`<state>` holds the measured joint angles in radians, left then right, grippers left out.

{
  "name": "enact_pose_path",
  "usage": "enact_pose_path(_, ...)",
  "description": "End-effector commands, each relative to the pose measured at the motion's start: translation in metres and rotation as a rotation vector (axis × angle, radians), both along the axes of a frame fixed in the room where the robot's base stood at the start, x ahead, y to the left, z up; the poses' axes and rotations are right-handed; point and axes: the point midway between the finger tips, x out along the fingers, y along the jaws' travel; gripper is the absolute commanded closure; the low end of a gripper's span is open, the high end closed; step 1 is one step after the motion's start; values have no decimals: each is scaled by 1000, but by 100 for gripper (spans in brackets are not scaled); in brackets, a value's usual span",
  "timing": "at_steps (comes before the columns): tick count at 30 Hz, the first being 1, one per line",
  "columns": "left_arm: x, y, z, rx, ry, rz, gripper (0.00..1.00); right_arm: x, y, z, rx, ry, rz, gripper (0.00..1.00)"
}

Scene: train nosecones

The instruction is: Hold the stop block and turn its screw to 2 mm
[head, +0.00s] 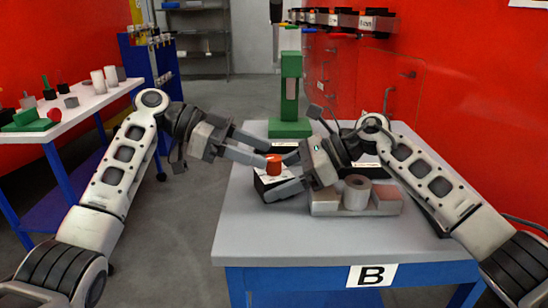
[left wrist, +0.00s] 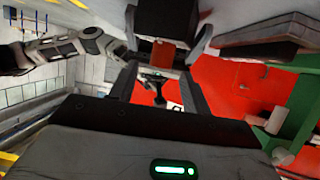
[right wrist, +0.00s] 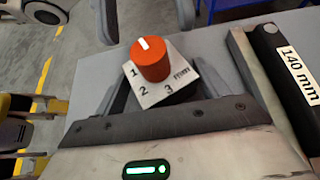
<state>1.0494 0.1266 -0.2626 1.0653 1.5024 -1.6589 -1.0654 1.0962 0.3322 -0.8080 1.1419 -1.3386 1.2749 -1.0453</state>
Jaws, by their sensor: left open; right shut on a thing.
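The stop block has an orange screw knob (head: 273,165) on top. The mark points up and slightly left, away from the numerals. My right gripper (head: 277,180) is shut on the block, its fingers on either side. My left gripper (head: 267,154) is open, its fingertips close to the knob. In the left wrist view the reddish knob (left wrist: 162,55) shows between and beyond the fingers (left wrist: 158,72); contact cannot be told.
The grey table (head: 300,240) bears a metal fixture with a cylinder (head: 356,195) right of the block and a green press stand (head: 290,128) behind. The table's front is clear.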

Motion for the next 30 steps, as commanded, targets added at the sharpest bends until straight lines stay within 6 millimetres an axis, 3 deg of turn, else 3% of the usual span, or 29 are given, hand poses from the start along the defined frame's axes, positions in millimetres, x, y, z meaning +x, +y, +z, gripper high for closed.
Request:
enact_pose_path(7, -2, -32, -14, 0, 1, -1, 52, 0, 0, 0, 0, 0, 1, 39)
enact_pose_path(19, -2, -38, -16, 0, 0, 2, 52, 0, 0, 0, 0, 0, 1, 40)
enact_pose_path(24, -2, -38, -16, 0, 0, 2, 96, 0, 0, 0, 0, 0, 1, 39)
enact_pose_path(30, -2, -38, -16, 0, 0, 8, 96, 0, 0, 0, 0, 0, 1, 39)
